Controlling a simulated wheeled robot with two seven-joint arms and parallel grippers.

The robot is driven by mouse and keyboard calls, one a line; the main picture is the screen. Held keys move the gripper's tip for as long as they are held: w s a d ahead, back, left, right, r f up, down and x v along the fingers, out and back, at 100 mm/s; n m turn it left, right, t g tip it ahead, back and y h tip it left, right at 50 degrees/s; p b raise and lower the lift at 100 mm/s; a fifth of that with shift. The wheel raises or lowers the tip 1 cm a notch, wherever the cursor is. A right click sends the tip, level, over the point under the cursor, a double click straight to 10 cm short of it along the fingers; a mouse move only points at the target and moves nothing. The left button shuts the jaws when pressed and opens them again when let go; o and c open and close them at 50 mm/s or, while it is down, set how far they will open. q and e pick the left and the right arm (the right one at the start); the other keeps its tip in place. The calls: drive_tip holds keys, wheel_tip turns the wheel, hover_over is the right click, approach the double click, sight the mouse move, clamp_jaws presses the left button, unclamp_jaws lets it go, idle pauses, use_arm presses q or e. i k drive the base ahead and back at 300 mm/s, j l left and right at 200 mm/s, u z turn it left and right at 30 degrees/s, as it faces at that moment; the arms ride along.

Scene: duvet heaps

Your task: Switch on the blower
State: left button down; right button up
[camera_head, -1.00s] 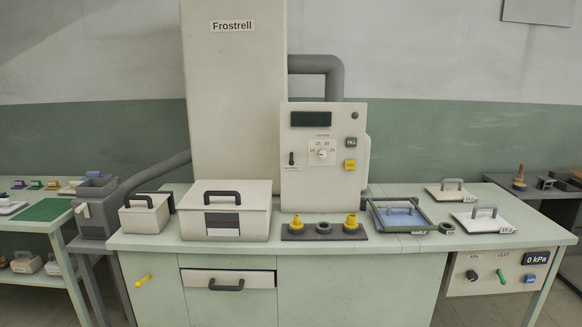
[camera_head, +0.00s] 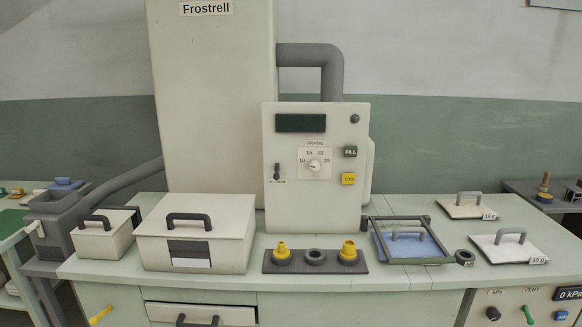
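The control box (camera_head: 316,190) stands upright on the bench, in front of the tall cream cabinet marked Frostrell (camera_head: 212,100). The blower switch (camera_head: 277,172) is a small dark lever low on the left of the box's face, with a small label below it that seems to read BLOWER. The lever appears to point up. The display (camera_head: 301,123) is dark. Neither of my grippers is in view.
On the bench stand a large lidded box (camera_head: 195,235), a smaller one (camera_head: 102,237), a dark nozzle rack (camera_head: 315,263), a framed blue tray (camera_head: 402,240) and two handled plates (camera_head: 507,246). The space before the control box's face is clear above the rack.

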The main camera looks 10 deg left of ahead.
sight(276, 176)
drive_tip(key=i+z, duration=0.3)
drive_tip(key=i, duration=1.25)
